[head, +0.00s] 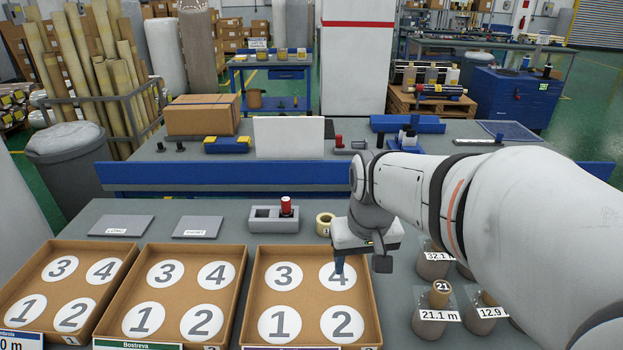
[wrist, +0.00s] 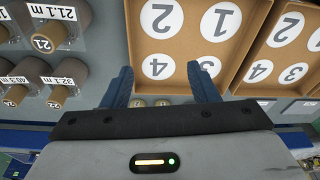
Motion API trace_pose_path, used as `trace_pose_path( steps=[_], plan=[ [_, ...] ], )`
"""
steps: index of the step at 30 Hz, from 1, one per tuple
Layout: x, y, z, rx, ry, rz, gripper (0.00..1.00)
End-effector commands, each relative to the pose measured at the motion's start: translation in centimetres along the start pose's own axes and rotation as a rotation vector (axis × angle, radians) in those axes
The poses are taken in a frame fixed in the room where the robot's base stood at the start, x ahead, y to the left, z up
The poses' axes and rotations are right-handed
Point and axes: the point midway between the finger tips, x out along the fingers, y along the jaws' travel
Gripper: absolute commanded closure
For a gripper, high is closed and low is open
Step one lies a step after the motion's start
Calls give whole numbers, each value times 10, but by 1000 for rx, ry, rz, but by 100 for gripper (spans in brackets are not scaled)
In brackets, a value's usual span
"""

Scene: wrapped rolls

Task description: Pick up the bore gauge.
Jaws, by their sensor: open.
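A small red-topped cylinder (head: 286,206) stands upright in a grey two-pocket holder (head: 262,220) behind the right-hand tray; it is the likeliest bore gauge, but it is too small to be sure. The holder's left pocket looks empty. My gripper (head: 339,266) points down over the back right of that tray, near circle 4, to the right of and nearer than the holder. In the wrist view my gripper (wrist: 161,80) shows two blue fingers wide apart with nothing held between them. I cannot make out the red-topped cylinder in the wrist view.
Three cardboard trays with numbered circles line the front; the right-hand one (head: 249,300) is under my gripper. Labelled rolls (head: 440,296) stand at right. A blue rail (head: 230,174) crosses behind. Two grey plates (head: 122,225) lie at left.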

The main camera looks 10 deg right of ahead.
Motion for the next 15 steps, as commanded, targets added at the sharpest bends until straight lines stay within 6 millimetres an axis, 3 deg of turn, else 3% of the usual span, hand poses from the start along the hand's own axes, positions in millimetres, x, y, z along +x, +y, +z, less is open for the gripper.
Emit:
trace_pose_path(
  steps=[1,7,15],
  plan=[
    [-8,3,-28,16,-14,2,46],
    [-8,18,-119,83,-51,11,46],
    [26,48,-228,174,-101,21,46]
  ],
)
